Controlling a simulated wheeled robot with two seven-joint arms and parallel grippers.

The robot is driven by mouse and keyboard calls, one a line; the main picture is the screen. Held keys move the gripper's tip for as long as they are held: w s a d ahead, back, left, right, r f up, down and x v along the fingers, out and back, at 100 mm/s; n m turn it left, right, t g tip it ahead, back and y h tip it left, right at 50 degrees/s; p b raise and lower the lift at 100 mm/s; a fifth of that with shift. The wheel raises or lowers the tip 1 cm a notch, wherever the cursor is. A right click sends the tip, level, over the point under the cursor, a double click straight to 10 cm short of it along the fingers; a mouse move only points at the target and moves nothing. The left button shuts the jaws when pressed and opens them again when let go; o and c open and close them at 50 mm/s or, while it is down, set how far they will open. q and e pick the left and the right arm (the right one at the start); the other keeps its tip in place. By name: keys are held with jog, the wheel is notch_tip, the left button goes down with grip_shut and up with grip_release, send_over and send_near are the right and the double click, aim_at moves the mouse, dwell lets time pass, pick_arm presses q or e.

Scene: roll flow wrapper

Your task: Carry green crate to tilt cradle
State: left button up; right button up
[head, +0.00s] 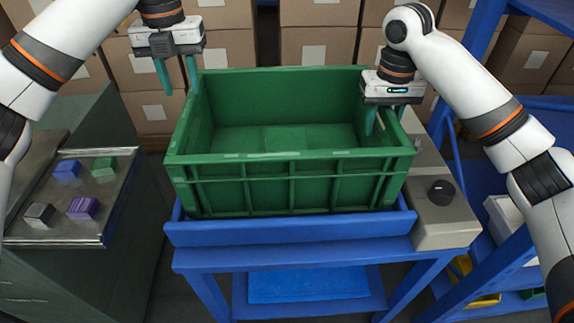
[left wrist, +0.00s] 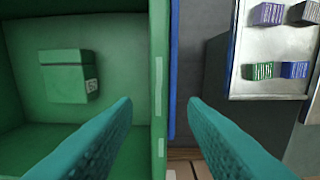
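The large open green crate (head: 285,185) sits on a blue stand with a front lip (head: 290,232), which looks like the tilt cradle. A green box (head: 284,138) lies inside the crate; it also shows in the left wrist view (left wrist: 68,76). My left gripper (head: 178,78) is open by the crate's left wall. In the left wrist view its fingers (left wrist: 160,105) appear on either side of the crate's rim (left wrist: 159,70), not closed on it. My right gripper (head: 386,114) is at the right wall, fingers apart, one inside the crate and one outside.
A grey unit with a black knob (head: 441,192) is fixed right of the crate. At left a dark cabinet carries a metal tray (head: 60,236) with several small blocks. Cardboard boxes (head: 318,45) stack behind. A blue rack (head: 500,262) stands at right.

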notch_tip(320, 180, up, 12)
pick_arm(q)
notch_tip(320, 180, up, 5)
jog(key=shift+f, duration=0.15)
dwell(0.4)
dwell(0.4)
